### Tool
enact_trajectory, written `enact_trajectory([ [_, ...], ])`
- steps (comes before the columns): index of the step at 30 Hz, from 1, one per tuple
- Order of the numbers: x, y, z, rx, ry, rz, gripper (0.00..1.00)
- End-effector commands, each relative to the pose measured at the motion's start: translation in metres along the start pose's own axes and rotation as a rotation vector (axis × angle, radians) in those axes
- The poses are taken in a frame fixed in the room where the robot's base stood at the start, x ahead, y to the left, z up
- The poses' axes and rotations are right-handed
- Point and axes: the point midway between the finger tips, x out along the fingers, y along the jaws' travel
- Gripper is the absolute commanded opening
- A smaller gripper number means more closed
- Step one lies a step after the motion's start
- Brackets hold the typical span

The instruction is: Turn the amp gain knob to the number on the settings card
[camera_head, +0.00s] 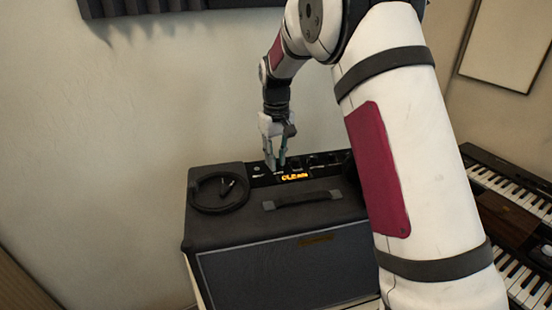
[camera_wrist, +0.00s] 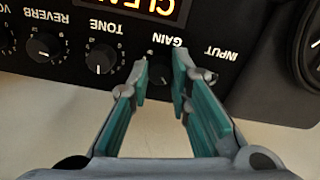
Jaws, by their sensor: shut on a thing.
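The black amp (camera_head: 285,262) stands below my arm, its control panel along the top rear edge. My gripper (camera_head: 275,166) points down at this panel. In the wrist view my gripper (camera_wrist: 160,78) has its teal fingers shut on the gain knob (camera_wrist: 161,70), one on each side. The fingers hide much of the knob, and I cannot read its pointer. The upside-down GAIN label is just above it. The orange display (camera_head: 295,177) reads CLEAN. I cannot make out a settings card in either view.
The tone knob (camera_wrist: 101,59) and reverb knob (camera_wrist: 46,47) sit left of the gain knob in the wrist view. A coiled black cable (camera_head: 220,193) and a carry handle (camera_head: 303,199) are on the amp's top. Keyboards (camera_head: 508,190) stand at the right.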

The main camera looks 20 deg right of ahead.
Motion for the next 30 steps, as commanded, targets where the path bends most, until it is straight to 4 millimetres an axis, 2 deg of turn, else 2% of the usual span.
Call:
enact_trajectory([
  [30,-0.0004,-0.0015,-0.0003,0.935,0.0,-0.001,0.0],
])
